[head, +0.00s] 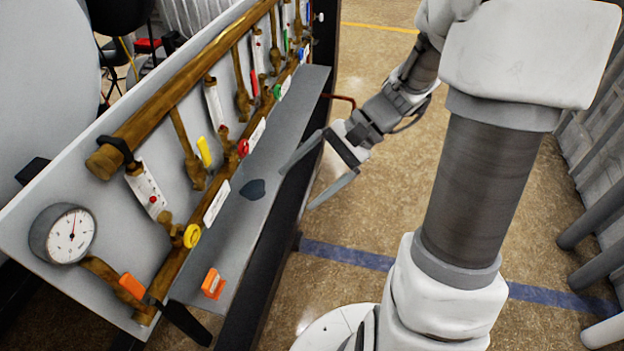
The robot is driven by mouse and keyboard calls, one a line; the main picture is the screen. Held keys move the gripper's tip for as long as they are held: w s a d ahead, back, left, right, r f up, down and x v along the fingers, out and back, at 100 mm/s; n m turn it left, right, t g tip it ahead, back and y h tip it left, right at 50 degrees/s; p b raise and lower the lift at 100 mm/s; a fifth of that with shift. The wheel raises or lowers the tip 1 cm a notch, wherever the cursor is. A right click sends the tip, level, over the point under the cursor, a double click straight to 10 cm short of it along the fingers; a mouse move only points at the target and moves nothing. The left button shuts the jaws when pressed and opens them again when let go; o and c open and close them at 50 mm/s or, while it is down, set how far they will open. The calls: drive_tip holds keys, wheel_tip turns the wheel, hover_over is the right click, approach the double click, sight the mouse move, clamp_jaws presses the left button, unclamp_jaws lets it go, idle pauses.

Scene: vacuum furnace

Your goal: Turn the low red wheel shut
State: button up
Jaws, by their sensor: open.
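A small red wheel (243,148) sits low on the sloped grey panel, on the lower brass pipe between a yellow wheel (192,236) nearer me and a green wheel (277,91) farther off. How far it is turned cannot be told. My gripper (296,190) is open and empty, its two fingers spread and pointing left toward the panel. It is to the right of and below the red wheel in the picture, apart from it, around the edge of the grey ledge (232,238).
A thick brass pipe (180,90) runs along the top. A gauge (66,236) is at left. An orange block (213,283) and dark patch (253,189) are on the ledge.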

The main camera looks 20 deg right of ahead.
drive_tip(key=shift+s+d+r+n+h, duration=0.2)
drive_tip(key=shift+s+r+n+h, duration=0.65)
drive_tip(key=shift+s, duration=0.3)
